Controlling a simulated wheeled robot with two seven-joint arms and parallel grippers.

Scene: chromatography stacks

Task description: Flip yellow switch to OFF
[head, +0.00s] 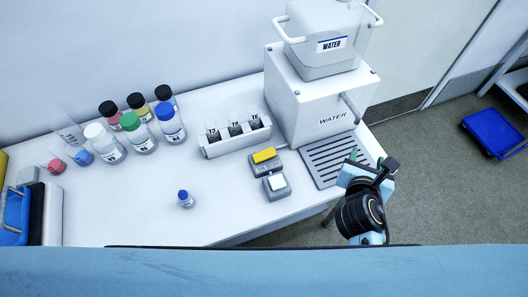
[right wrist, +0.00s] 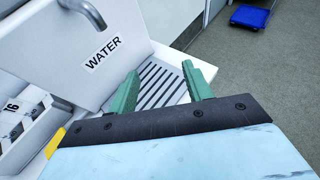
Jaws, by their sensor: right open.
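The yellow switch (head: 265,155) is a yellow rocker on a small grey base on the white bench, left of the drip grate. I cannot tell its ON or OFF position. A strip of yellow (right wrist: 54,143), likely the same switch, shows at the left of the right wrist view, mostly hidden by my gripper body. My right gripper (head: 370,161) is to the right of the switch, near the grate's right side and apart from the switch. Its green fingers (right wrist: 160,72) are open with nothing between them. My left gripper is not in view.
A similar base with a white rocker (head: 277,182) sits just in front. The WATER dispenser (head: 310,110) and grate (head: 335,158) stand behind and right. A vial rack (head: 236,137) is left, with several bottles (head: 143,137) beyond. A small blue-capped vial (head: 185,200) stands forward.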

